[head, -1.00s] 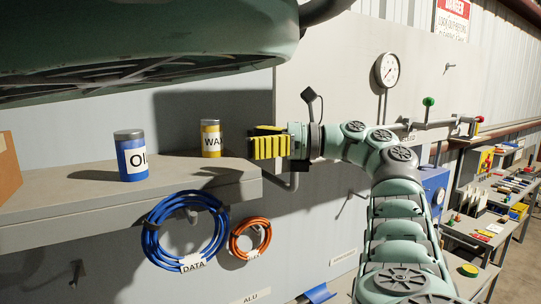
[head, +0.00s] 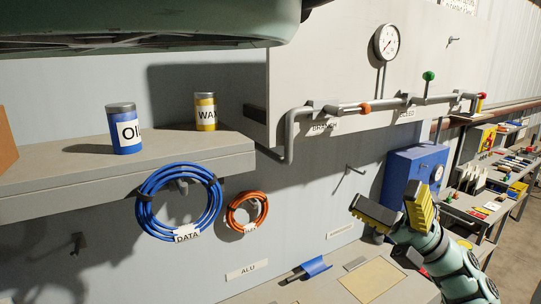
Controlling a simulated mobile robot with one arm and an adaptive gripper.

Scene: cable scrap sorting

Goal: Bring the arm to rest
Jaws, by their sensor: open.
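My gripper (head: 392,210) is at the lower right of the head view, its two yellow-padded fingers spread apart with nothing between them. My arm enters from the bottom right corner and points up and to the left. The gripper appears in front of the lower wall and the blue cabinet (head: 408,172), apart from the shelf. How far it is from the cabinet I cannot tell.
A grey shelf (head: 120,172) at left carries a blue oil can (head: 124,130) and a yellow wax can (head: 205,112). Blue cable (head: 145,205) and orange cable (head: 232,222) coils hang below. A pipe with valves (head: 345,109) crosses the wall. A bench (head: 375,280) lies below the gripper.

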